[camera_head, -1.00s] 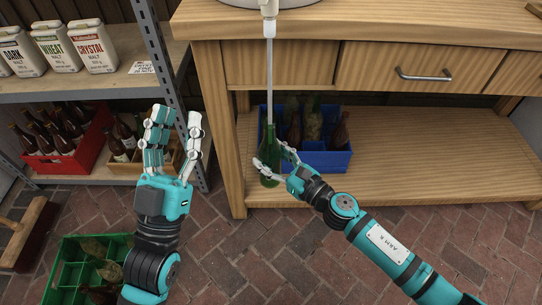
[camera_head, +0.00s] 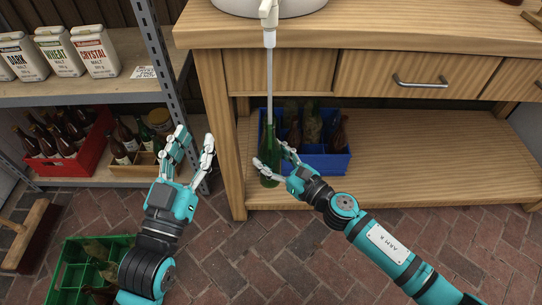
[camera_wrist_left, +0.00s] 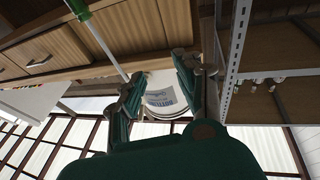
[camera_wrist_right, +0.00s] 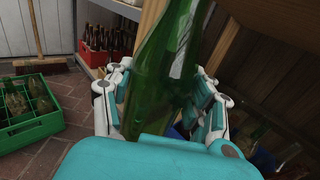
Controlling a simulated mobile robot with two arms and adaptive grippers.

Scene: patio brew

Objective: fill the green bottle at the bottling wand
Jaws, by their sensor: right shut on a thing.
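The green bottle (camera_head: 268,150) stands upright in my right gripper (camera_head: 275,168), which is shut on it. It also shows large in the right wrist view (camera_wrist_right: 165,70), between the fingers. The bottling wand (camera_head: 269,75) hangs straight down from a white tap (camera_head: 268,14) at the bench edge, and its lower end meets or enters the bottle's neck; how deep, I cannot tell. The fill level cannot be made out. My left gripper (camera_head: 190,155) is open and empty, fingers up, left of the bench leg. The wand and bottle top also show in the left wrist view (camera_wrist_left: 105,43).
A blue crate (camera_head: 325,160) with bottles stands on the lower shelf behind the green bottle. A metal rack (camera_head: 90,95) with malt bags, a red crate (camera_head: 80,160) and a wooden box is at left. A green crate (camera_head: 70,275) and a broom (camera_head: 30,235) are on the brick floor.

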